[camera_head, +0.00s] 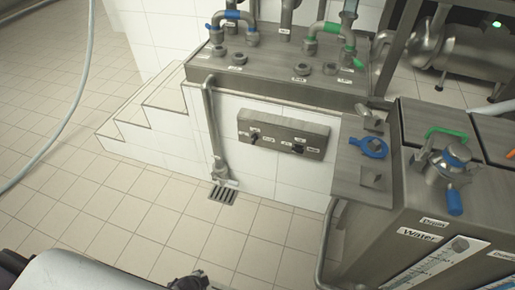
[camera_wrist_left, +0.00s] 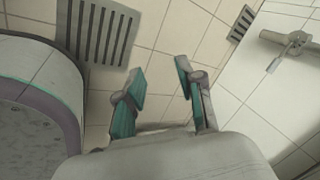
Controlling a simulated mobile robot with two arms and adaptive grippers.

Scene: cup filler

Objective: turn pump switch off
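A grey metal switch box (camera_head: 283,134) is fixed to the white tiled wall below the pipe platform in the head view. It carries two dark switches, a left one (camera_head: 254,139) and a right one (camera_head: 298,147). Their small labels are too blurred to read, so I cannot tell which is the pump switch or how it is set. My left gripper (camera_wrist_left: 161,82) shows in the left wrist view, its teal-padded fingers apart with nothing between them, above the tiled floor. In the head view a dark part of my arm shows at the bottom edge, away from the box. My right gripper is not in view.
A metal tank labelled Water (camera_head: 419,235), with a blue-handled valve (camera_head: 453,170), stands at the right. A vertical pipe (camera_head: 213,125) runs down left of the box to a floor drain (camera_head: 222,195). White steps (camera_head: 140,120) rise at the left. Floor before the box is clear.

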